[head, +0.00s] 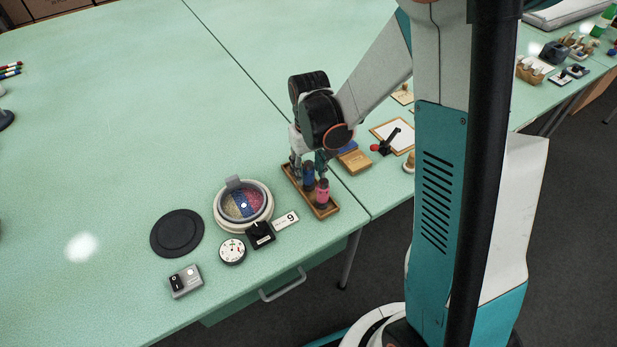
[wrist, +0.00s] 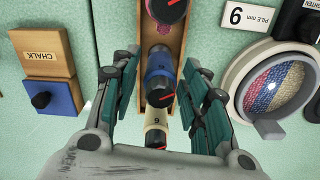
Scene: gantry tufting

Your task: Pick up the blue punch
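The blue punch (head: 308,180) stands in a narrow wooden tray (head: 331,211), next to a pink punch (head: 322,193). In the wrist view the blue punch (wrist: 159,72) is in the middle, with a dark top and a red mark. The pink punch (wrist: 168,8) is beyond it, and a cream punch (wrist: 155,130) marked 6 is on the near side. My gripper (head: 310,166) is over the tray, pointing down. In the wrist view my gripper (wrist: 163,68) is open, one finger on each side of the blue punch, with gaps visible.
A round pot with coloured fill (head: 243,204), a black dial box (head: 260,234) and a "9" card (head: 286,220) are left of the tray. A wooden chalk box (wrist: 47,51) and a blue block (wrist: 50,97) lie on its other side. The table's left is mostly clear.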

